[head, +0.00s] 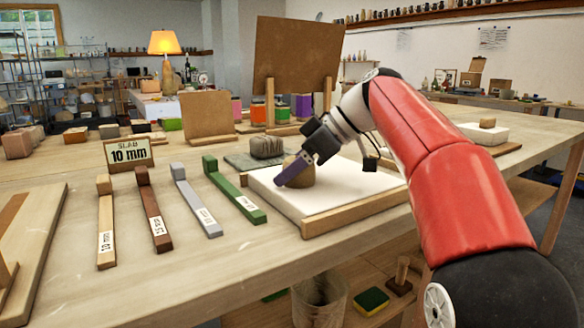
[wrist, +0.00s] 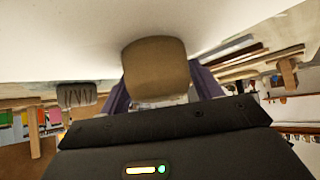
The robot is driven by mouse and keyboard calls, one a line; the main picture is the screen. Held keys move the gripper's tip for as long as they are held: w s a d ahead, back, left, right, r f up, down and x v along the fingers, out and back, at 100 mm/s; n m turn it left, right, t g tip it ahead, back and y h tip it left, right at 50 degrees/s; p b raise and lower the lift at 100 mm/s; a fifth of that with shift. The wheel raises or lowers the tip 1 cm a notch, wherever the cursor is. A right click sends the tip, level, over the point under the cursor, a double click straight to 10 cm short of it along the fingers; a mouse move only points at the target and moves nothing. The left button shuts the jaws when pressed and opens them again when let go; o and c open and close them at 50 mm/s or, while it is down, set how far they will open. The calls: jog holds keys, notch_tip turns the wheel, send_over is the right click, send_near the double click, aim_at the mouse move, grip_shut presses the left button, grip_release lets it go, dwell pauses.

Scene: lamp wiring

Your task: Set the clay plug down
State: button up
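The clay plug (head: 306,174) is a brown-grey rounded lump over the white slab (head: 345,187) in its wooden-edged tray. My gripper (head: 288,177) reaches down to it from the upper right. Its near purple finger covers part of the plug in the head view. In the wrist view the plug (wrist: 155,68) sits between both purple fingers (wrist: 158,85), which appear to press on its sides. The plug's base is at or very near the white surface; I cannot tell whether it touches.
A grey ribbed block (head: 266,147) stands on a dark mat behind the slab. Several labelled strips, including a green one (head: 232,190), lie to the left. A "SLAB 10 mm" sign (head: 130,152) stands farther left. The slab's right part is clear.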

jog(key=shift+o, duration=0.8)
jog(key=shift+r, duration=0.25)
jog(key=p+v, duration=0.3)
jog(key=v, duration=0.9)
jog(key=shift+d+f, duration=0.1)
